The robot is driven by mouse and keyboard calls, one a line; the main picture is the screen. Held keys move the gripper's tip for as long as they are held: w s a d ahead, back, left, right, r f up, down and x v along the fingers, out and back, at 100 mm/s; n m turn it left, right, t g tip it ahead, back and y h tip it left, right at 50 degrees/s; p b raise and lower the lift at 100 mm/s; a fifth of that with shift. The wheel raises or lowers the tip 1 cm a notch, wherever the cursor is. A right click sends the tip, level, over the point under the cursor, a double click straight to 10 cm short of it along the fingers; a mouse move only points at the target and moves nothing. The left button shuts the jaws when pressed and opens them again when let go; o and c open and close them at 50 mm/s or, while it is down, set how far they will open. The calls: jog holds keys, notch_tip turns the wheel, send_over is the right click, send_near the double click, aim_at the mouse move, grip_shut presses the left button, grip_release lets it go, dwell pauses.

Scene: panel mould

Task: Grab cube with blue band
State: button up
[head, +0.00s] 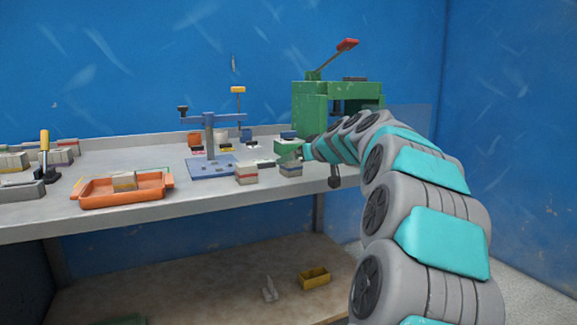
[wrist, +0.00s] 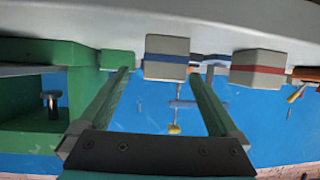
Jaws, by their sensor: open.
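The cube with the blue band (head: 291,170) is a grey block near the front edge of the workbench. In the wrist view the blue-banded cube (wrist: 166,68) appears upside down, between the lines of my two fingers at their tips. My gripper (head: 290,152) has green fingers and is right by this cube in the head view. In the wrist view my gripper (wrist: 160,80) is open, with one finger on each side of the cube and gaps showing. I cannot tell whether the fingertips reach past its near face.
A similar cube with a red band (head: 247,173) stands just left. A blue clamp fixture (head: 210,165) is behind it, and a green press (head: 310,105) stands at the back right. An orange tray (head: 125,200) holding a block is further left.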

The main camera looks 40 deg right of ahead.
jog(key=x, duration=0.3)
jog(key=p+x, duration=0.1)
jog(key=x, duration=0.2)
jog(key=shift+a, duration=0.2)
grip_shut()
dwell(0.6)
